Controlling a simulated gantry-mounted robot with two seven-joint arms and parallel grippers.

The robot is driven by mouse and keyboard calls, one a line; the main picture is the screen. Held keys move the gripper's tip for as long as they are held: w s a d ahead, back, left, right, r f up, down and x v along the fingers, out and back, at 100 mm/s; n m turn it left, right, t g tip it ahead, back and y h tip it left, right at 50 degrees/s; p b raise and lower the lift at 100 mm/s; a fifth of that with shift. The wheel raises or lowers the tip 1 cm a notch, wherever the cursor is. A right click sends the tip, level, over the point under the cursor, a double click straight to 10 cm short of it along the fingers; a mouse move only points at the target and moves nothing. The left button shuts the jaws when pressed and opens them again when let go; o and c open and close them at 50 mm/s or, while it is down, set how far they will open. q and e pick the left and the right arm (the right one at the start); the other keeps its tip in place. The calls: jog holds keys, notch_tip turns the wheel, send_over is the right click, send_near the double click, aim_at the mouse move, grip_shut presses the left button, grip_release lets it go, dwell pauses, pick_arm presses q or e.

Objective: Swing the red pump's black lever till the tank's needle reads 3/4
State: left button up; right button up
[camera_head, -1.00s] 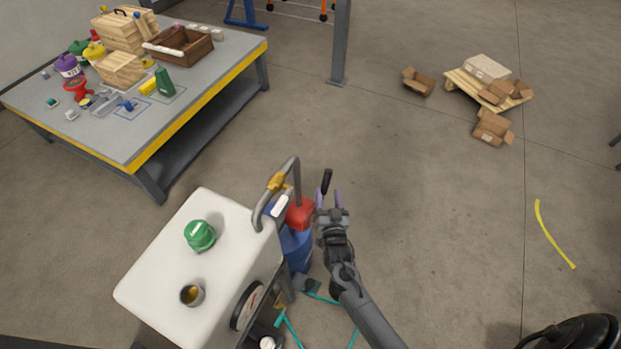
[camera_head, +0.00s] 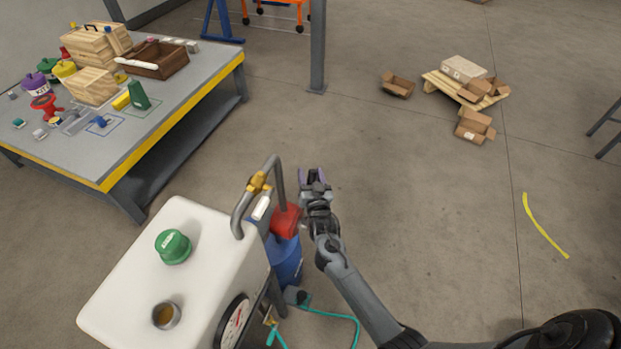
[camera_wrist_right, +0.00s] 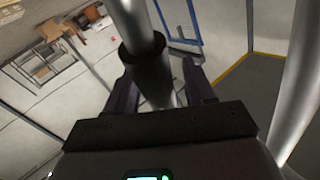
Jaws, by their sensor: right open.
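The red pump (camera_head: 286,221) sits on a blue drum (camera_head: 287,262) beside the white tank (camera_head: 190,262). The tank's gauge (camera_head: 235,321) faces right at a steep angle, so I cannot read its needle. My right gripper (camera_head: 314,177) is open just behind and right of the pump's red head. The black lever does not show clearly in the head view now. In the right wrist view, a grey metal bar with a dark collar (camera_wrist_right: 143,48) lies between the open fingers (camera_wrist_right: 160,90); I cannot tell if they touch it. My left gripper is out of view.
A grey bent pipe (camera_head: 276,185) with a yellow fitting arches beside the pump. A teal hose (camera_head: 345,317) lies on the floor. A workbench (camera_head: 150,138) stands at the left, and cartons on a pallet (camera_head: 465,84) at the back right.

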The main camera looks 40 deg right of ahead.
jog(key=shift+c, duration=1)
grip_shut()
